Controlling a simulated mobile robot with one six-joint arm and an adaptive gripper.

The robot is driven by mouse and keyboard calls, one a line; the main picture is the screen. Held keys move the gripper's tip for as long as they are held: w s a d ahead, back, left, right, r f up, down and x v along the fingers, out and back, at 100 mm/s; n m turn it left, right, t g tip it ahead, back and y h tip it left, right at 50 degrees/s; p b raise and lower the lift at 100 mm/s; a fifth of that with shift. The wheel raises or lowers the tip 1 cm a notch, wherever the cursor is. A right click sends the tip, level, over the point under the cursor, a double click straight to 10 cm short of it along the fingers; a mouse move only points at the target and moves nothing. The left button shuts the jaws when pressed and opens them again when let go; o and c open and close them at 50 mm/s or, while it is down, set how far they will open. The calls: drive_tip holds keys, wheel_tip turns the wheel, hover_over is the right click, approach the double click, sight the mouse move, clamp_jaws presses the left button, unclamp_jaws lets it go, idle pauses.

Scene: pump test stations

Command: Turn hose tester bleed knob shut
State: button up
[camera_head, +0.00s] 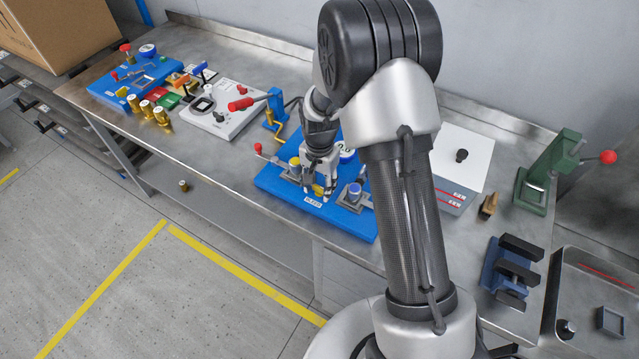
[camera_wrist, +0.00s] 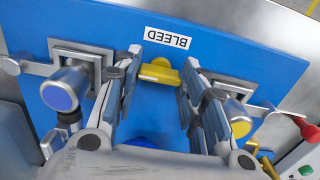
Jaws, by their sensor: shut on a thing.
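The hose tester is a blue panel (camera_head: 272,181) on the metal bench; its blue face (camera_wrist: 200,28) fills much of the wrist view. The bleed knob (camera_wrist: 159,72) is yellow with a raised grip bar, beside a white BLEED label (camera_wrist: 167,37). It also shows as a small yellow spot in the head view (camera_head: 319,189). My gripper (camera_wrist: 160,68) is over the panel, its fingers on both sides of the knob and shut on it. In the head view my gripper (camera_head: 318,184) points down at the panel's front part. The fingers partly hide the knob's sides.
Clamped fittings with a blue cap (camera_wrist: 60,95) and a yellow cap (camera_wrist: 237,125) flank my fingers closely. A red lever end (camera_wrist: 308,128) lies at the right.

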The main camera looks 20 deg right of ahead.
idle(0.5)
drive_tip(key=o, duration=1.1)
drive_tip(key=shift+c, duration=0.2)
drive_tip(key=shift+r, duration=0.15)
wheel_tip(320, 180, up, 12)
wheel_tip(320, 180, up, 8)
drive_tip(key=n+t, duration=0.1)
drive_tip(key=n, duration=0.1)
hover_over(320, 187)
drive_tip(key=s, duration=0.4)
drive_tip(key=s+r+n+t, duration=0.1)
drive_tip(key=s+r+n, duration=0.1)
drive_tip(key=s+r, duration=0.35)
drive_tip(key=s+r+n+t, duration=0.1)
drive_tip(key=s+r+n, duration=0.15)
drive_tip(key=s, duration=0.55)
drive_tip(key=s+n+t, duration=0.1)
drive_tip(key=s+n, duration=0.1)
drive_tip(key=s, duration=0.6)
drive_tip(key=shift+s+a+r+t, duration=0.15)
drive_tip(key=shift+s+r+t, duration=0.15)
drive_tip(key=shift+s, duration=0.1)
